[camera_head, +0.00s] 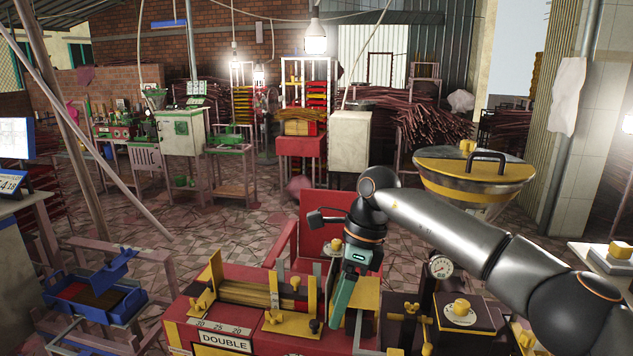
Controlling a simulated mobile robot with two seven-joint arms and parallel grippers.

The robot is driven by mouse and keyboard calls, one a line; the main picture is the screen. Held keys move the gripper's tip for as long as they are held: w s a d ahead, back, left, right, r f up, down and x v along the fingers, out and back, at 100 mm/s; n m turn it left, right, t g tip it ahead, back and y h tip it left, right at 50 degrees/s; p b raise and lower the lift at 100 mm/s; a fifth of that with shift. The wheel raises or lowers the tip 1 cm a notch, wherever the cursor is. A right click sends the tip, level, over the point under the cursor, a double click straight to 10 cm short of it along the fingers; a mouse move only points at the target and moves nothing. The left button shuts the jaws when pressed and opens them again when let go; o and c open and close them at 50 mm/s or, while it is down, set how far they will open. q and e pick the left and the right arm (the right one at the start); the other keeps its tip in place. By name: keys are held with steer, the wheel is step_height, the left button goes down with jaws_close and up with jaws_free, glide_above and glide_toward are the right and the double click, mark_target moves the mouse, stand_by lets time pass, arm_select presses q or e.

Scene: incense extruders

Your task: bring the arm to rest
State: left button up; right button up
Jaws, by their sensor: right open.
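My right arm (440,222) comes in from the right and bends down at its wrist. My right gripper (347,318) hangs pointing down over the front machine, its jaws apart and no object visible between them. It is in front of the red back panel (318,222) and right of the yellow tray of incense sticks (250,294). Whether its fingertips touch the machine cannot be told. My left gripper is not in view.
The red machine marked DOUBLE (225,340) fills the front, with yellow knobs and a pressure gauge (441,267) beside the arm. A lidded steel hopper (475,178) stands behind the arm. A blue tray (95,297) is at left. Tiled floor (215,235) is open behind.

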steer(key=s+a+f+m+g+y, duration=0.1)
steer(key=s+a+f+m+y, duration=0.2)
steer(key=s+a+y, duration=0.35)
steer(key=s+a+f+m+g+y, duration=0.2)
steer(key=s+a+m+y, duration=0.2)
steer(key=a+y, duration=0.55)
steer(key=w+d+f+m+t+h, duration=0.1)
steer(key=d+f+m+t+h, duration=0.5)
steer(key=m+t, duration=0.7)
steer(key=w+d+f+m+t+h, duration=0.1)
steer(key=d+f+m+t+h, duration=0.5)
steer(key=m, duration=1.3)
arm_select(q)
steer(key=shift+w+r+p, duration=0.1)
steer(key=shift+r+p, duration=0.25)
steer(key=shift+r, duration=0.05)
arm_select(e)
steer(key=s+d+f+m+g+h, duration=0.4)
steer(key=s+d+f+m, duration=0.7)
steer(key=s+d+f, duration=0.6)
steer(key=shift+s+f+g+h, duration=0.35)
steer(key=shift+s+g, duration=0.25)
steer(key=shift+g, duration=0.2)
